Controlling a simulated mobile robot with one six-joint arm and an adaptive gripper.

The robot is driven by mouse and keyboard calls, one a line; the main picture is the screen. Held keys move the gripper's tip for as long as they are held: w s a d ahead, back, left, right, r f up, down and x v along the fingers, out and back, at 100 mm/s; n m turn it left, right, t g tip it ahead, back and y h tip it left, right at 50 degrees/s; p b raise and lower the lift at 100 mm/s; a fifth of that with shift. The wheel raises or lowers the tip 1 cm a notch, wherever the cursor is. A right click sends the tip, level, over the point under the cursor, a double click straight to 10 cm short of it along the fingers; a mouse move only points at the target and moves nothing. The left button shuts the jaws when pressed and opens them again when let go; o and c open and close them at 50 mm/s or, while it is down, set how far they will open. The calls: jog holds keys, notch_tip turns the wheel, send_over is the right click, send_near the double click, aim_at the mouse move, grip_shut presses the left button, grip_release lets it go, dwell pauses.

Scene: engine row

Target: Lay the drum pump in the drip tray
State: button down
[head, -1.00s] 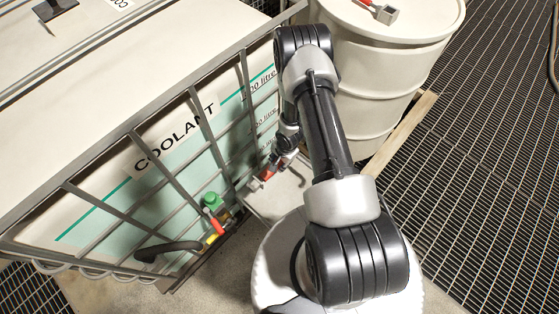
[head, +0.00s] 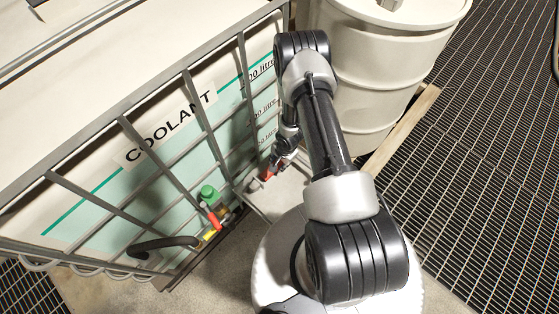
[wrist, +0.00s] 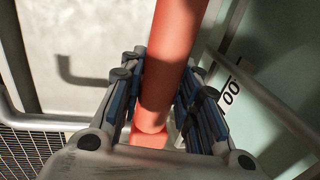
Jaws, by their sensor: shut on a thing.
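My gripper (wrist: 156,110) is shut on a red cylindrical thing, which I take to be the drum pump (wrist: 170,60). The red body runs up between the finger pads and out of the top of the wrist view. In the head view my gripper (head: 276,164) is low beside the coolant tank, and a small part of the red pump (head: 267,175) shows there. A pale, rimmed surface, perhaps the drip tray (head: 284,192), lies below and beside it. I cannot tell whether the pump touches it.
The caged coolant tank (head: 150,175) stands close on the left, with a green-capped valve (head: 207,193) and black hose at its foot. A white drum (head: 372,75) stands behind my arm on a wooden pallet (head: 402,128). Open floor grating (head: 480,160) lies right.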

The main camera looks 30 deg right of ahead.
jog(key=shift+f+b, duration=1.3)
jog(key=shift+f, duration=0.55)
jog(key=c, duration=1.1)
grip_release()
jog(key=r, duration=0.4)
jog(key=s+r, duration=0.1)
jog(key=r, duration=0.3)
jog(key=s+r, duration=0.1)
jog(key=r, duration=0.2)
jog(key=shift+s+d+r, duration=0.1)
jog(key=shift+d+r, duration=0.3)
